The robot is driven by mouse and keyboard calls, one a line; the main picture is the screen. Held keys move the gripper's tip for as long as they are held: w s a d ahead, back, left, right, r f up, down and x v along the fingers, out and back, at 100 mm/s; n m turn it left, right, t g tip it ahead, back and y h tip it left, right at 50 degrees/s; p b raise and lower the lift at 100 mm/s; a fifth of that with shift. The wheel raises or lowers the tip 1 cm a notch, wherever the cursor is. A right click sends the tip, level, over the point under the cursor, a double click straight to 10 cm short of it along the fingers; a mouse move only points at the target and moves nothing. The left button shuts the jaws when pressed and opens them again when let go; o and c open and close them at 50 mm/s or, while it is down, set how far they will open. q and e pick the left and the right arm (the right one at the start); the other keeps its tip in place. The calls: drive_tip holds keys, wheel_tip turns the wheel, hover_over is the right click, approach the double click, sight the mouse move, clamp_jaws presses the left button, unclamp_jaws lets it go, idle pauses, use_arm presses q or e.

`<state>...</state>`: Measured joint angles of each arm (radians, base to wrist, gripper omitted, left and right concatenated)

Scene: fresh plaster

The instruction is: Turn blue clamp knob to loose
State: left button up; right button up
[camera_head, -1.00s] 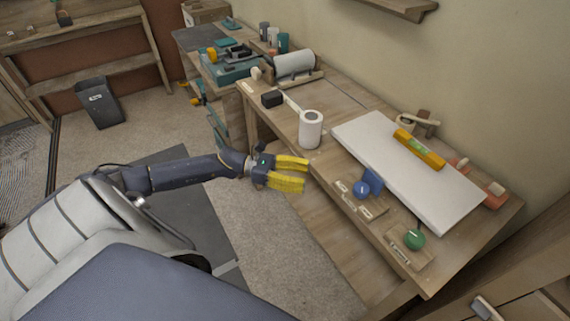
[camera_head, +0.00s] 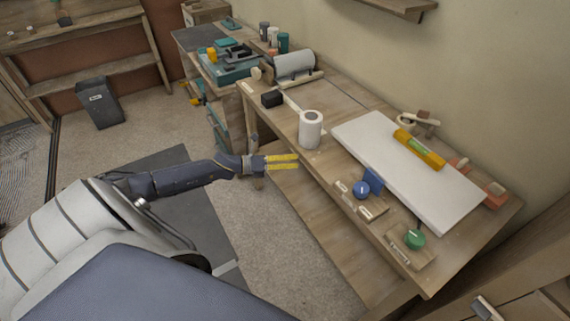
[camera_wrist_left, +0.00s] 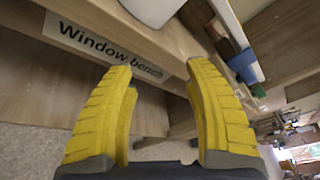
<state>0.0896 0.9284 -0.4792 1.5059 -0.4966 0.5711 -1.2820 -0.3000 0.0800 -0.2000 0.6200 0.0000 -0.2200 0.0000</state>
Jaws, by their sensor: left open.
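The blue clamp knob (camera_head: 361,190) sits near the front edge of the workbench in the head view, with a blue bracket (camera_head: 373,181) behind it and small labels at its base. My left gripper (camera_head: 297,162) is in front of the bench's front edge, to the left of the knob and well apart from it. In the left wrist view my left gripper (camera_wrist_left: 163,85) has its yellow fingers spread with nothing between them, facing the bench edge with a "Window bench" label (camera_wrist_left: 100,46). My right gripper is not in view.
A green knob (camera_head: 415,239) stands on a labelled block to the right of the blue knob. A white roll (camera_head: 310,129) stands near the bench edge. A white board (camera_head: 391,156) with a yellow level (camera_head: 419,149) on it covers much of the bench top.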

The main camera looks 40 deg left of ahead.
use_arm(q)
drive_tip(key=shift+w+a+f+n+t+y, duration=0.2)
drive_tip(key=shift+a+f+n+y, duration=0.2)
drive_tip(key=shift+a+f+n, duration=0.25)
drive_tip(key=shift+w+a+f+n+t+y, duration=0.2)
drive_tip(key=shift+a+f+n+y, duration=0.25)
drive_tip(key=shift+f+n, duration=0.3)
drive_tip(key=shift+w+a+f+n+t+y, duration=0.1)
drive_tip(key=shift+w+a+f+n+y, duration=0.2)
drive_tip(key=shift+a+f+n, duration=0.35)
drive_tip(key=shift+s, duration=0.1)
